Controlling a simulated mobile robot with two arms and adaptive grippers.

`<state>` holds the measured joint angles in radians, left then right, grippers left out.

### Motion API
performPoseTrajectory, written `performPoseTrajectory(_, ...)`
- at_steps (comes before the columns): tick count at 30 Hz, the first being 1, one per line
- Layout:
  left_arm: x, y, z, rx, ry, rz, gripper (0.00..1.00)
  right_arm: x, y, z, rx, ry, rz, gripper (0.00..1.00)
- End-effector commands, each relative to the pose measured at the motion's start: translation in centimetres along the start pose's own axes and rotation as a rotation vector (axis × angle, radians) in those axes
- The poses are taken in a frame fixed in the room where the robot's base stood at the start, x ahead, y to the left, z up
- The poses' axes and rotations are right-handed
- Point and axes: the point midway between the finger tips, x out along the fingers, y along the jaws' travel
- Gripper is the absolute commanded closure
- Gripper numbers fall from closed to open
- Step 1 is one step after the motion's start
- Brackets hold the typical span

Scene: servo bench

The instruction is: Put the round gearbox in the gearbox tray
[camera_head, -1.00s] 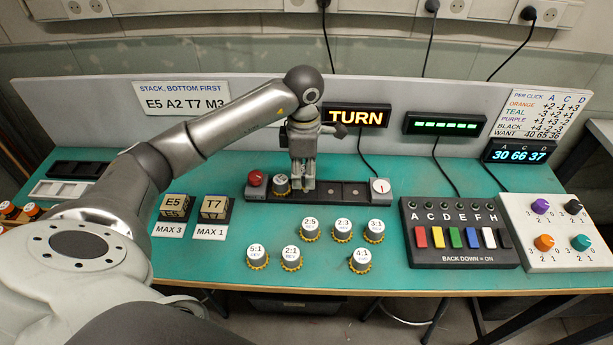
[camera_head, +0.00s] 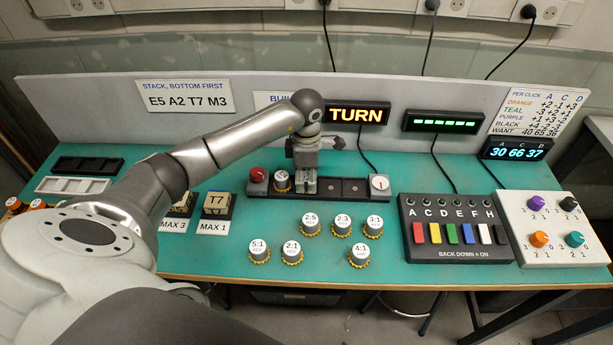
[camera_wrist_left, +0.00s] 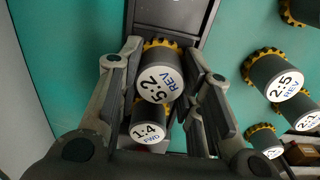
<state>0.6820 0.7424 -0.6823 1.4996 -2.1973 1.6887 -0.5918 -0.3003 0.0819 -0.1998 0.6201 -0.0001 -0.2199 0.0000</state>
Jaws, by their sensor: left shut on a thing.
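My left gripper (camera_head: 306,186) is shut on the round 5:2 REV gearbox (camera_wrist_left: 160,84), a grey cylinder with a yellow toothed rim. It is at the long black rail (camera_head: 262,194) on the bench, beside another round gearbox (camera_head: 281,181) seated there. The wrist view shows that neighbour as the 1:4 FWD gearbox (camera_wrist_left: 149,131). The fingers hide most of the held gearbox in the head view. I cannot tell whether it touches the rail. Which piece is the gearbox tray is not marked. My right gripper is not in view.
Several loose round gearboxes (camera_head: 311,226) stand in front of the rail. A red knob (camera_head: 257,175) and a white dial (camera_head: 379,183) sit at its ends. A black tray (camera_head: 88,164) and a white tray (camera_head: 76,186) lie at left. A switch box (camera_head: 455,249) stands right.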

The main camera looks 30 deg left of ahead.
Motion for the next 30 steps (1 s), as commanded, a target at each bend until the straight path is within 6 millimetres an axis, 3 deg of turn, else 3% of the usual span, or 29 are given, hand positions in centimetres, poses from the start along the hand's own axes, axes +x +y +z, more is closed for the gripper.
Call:
performPoseTrajectory(1,0.2,0.0,0.0,0.000,0.000,0.000,0.65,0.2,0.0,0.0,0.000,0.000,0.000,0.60)
performPoseTrajectory(6,0.1,0.0,0.0,0.000,0.000,0.000,0.45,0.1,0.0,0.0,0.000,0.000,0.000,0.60)
performPoseTrajectory(19,-0.6,0.1,0.0,0.000,-0.002,0.002,0.45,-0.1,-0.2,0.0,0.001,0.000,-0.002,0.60)
performPoseTrajectory(30,-8.1,0.1,0.0,0.000,-0.003,0.005,0.45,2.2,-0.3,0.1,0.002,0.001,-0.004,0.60)
